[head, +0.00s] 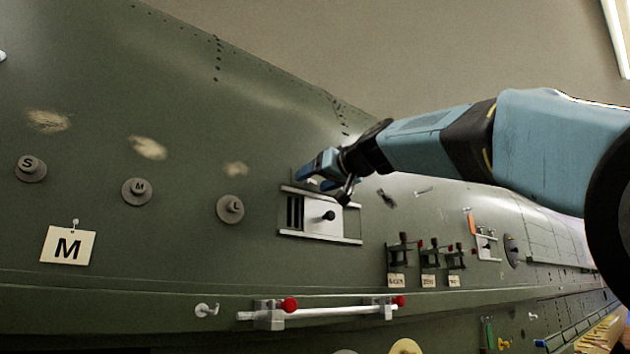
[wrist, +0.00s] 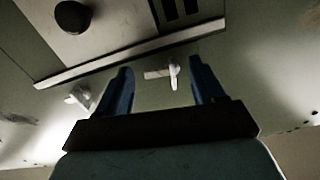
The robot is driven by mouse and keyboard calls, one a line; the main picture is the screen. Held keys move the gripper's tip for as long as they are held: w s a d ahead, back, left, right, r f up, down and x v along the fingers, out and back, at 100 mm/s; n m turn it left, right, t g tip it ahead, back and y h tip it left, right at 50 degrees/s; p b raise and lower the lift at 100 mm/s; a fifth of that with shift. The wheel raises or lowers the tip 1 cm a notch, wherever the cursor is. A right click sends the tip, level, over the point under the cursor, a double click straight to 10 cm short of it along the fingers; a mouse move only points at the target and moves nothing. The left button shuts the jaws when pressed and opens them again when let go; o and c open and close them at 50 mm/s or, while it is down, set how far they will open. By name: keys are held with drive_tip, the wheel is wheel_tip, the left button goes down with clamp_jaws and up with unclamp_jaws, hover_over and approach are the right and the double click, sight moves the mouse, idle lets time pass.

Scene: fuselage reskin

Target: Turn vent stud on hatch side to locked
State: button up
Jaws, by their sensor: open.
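A vented hatch panel (head: 322,222) with a black knob and dark slots sits between two pale rails on the green fuselage side. It also shows at the top of the wrist view (wrist: 110,35). A small white stud with a crossbar (wrist: 165,72) stands beside the hatch rail, between my fingers in the wrist view. A second small white stud (wrist: 78,96) is left of my left finger there. Neither label nor locked mark is readable. My gripper (wrist: 161,68) is open and empty, its fingers flanking the first stud. In the head view my gripper (head: 316,172) is at the hatch's upper edge and hides these studs.
Round knobs marked S, M and L (head: 231,209) and an M card (head: 68,245) are left of the hatch. Several dark latches with tags (head: 430,262) stand to the right. Another white stud (head: 207,310) is lower left.

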drive_tip(key=v, duration=1.3)
drive_tip(key=shift+s, duration=0.25)
drive_tip(key=shift+d, duration=0.15)
